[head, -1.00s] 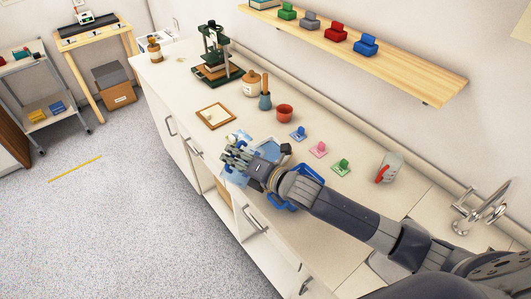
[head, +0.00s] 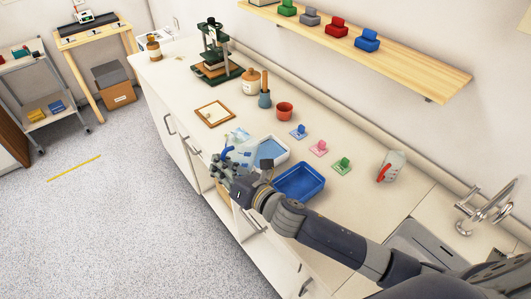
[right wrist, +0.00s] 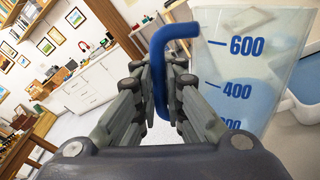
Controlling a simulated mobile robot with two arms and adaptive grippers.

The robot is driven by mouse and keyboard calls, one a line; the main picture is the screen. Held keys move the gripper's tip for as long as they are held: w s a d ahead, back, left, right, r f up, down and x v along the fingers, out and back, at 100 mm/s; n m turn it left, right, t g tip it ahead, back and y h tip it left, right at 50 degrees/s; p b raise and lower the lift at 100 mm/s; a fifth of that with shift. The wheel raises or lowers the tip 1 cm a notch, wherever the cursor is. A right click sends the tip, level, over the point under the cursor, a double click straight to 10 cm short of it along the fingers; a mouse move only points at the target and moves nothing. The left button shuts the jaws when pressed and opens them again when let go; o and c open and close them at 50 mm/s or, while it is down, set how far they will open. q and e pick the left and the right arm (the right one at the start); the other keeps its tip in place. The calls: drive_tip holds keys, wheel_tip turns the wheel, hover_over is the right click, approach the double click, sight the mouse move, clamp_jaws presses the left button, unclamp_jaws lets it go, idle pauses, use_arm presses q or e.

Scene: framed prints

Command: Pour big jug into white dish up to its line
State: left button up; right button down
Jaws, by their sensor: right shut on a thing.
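My right gripper (head: 238,178) is shut on the blue handle (right wrist: 160,60) of the big clear jug (head: 240,143). The right wrist view shows the jug's wall (right wrist: 240,65) with blue marks such as 600 and 400, and pale blue liquid inside. The jug is off the counter's front edge, left of the white dish (head: 286,156). The dish has a white rim and a light blue inside; I cannot tell its line. Its rim also shows at the right of the right wrist view (right wrist: 298,122). My left gripper is not in view.
A dark blue tray (head: 300,182) sits right of the dish. A clear jug with a red handle (head: 391,166) stands by the sink (head: 420,245). Small coloured stamps (head: 318,148), a red cup (head: 285,109) and a wooden frame (head: 215,113) are on the counter.

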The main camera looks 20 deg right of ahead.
drive_tip(key=shift+s+a+f+n+t+b, duration=0.3)
drive_tip(key=shift+s+a+f+n+b, duration=0.1)
drive_tip(key=shift+a+f+n+b, duration=0.25)
drive_tip(key=shift+s+a+f+n+t+b, duration=0.25)
drive_tip(key=shift+s+a+f+n+b, duration=0.15)
drive_tip(key=shift+n+b, duration=0.5)
drive_tip(key=shift+s+a+f+n+t+b, duration=0.25)
drive_tip(key=shift+f+n+b, duration=0.3)
drive_tip(key=shift+n, duration=0.5)
drive_tip(key=shift+s, duration=0.1)
